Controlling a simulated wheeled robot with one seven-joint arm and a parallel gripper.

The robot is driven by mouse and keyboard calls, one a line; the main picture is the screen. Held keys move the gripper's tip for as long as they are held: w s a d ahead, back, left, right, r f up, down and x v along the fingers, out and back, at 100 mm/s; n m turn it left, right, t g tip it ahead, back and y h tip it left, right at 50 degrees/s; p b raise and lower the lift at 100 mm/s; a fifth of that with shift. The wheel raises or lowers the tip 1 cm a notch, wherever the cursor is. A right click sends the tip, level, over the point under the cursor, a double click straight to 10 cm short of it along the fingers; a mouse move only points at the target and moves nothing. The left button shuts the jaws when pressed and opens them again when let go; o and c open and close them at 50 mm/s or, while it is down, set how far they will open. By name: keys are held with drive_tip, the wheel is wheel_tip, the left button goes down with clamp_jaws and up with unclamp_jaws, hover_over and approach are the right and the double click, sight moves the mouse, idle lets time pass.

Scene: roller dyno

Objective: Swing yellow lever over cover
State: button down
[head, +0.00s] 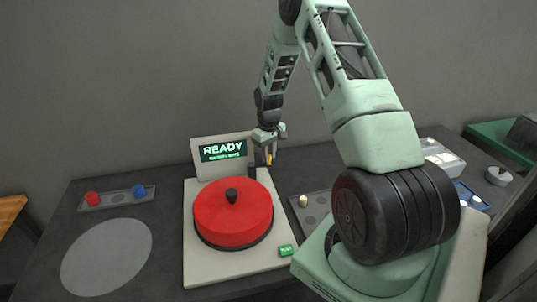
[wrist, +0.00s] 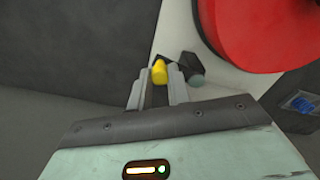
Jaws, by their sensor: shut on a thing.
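A round red cover (head: 232,209) with a black knob sits on the pale base plate (head: 193,263). Part of the cover also shows at the upper right of the wrist view (wrist: 255,30). The yellow lever (head: 269,159) stands at the back right of the cover, and its yellow end shows in the wrist view (wrist: 159,70). My gripper (head: 268,150) is at the lever, behind and right of the cover. In the wrist view my gripper (wrist: 158,88) is shut on the lever's yellow end. The fingers hide its lower part.
A screen reading READY (head: 223,150) stands behind the cover. A green button (head: 286,250) is at the plate's front right. A tray with red and blue knobs (head: 116,198) and a bare grey disc (head: 107,256) lie left. A small tray (head: 312,213) lies right.

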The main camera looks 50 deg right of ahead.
drive_tip(key=a+m, duration=0.2)
drive_tip(key=m, duration=0.3)
drive_tip(key=a+m+b, duration=0.1)
drive_tip(key=a+m, duration=0.2)
drive_tip(key=m, duration=0.3)
drive_tip(key=a+m+b, duration=0.1)
drive_tip(key=a+m, duration=0.2)
drive_tip(key=m, duration=0.2)
drive_tip(key=shift+s+a+r, duration=0.1)
drive_tip(key=shift+s+a, duration=0.05)
drive_tip(key=shift+a, duration=0.05)
drive_tip(key=m, duration=0.1)
drive_tip(key=w+a+m, duration=0.1)
drive_tip(key=m, duration=0.1)
drive_tip(key=shift+w+a+p, duration=0.1)
drive_tip(key=shift+w+p, duration=0.05)
drive_tip(key=shift+p, duration=0.25)
drive_tip(key=shift+w+a+m+p, duration=0.2)
drive_tip(key=shift+w+m, duration=0.1)
drive_tip(key=shift+m, duration=0.4)
drive_tip(key=shift+w+a+m+p, duration=0.1)
drive_tip(key=shift+w+m+p, duration=0.15)
drive_tip(key=shift+m, duration=0.45)
drive_tip(key=c, duration=1.3)
unclamp_jaws()
wheel_tip(320, 180, up, 17)
drive_tip(key=b, duration=0.3)
drive_tip(key=shift+r+b, duration=0.15)
drive_tip(key=shift+b, duration=0.25)
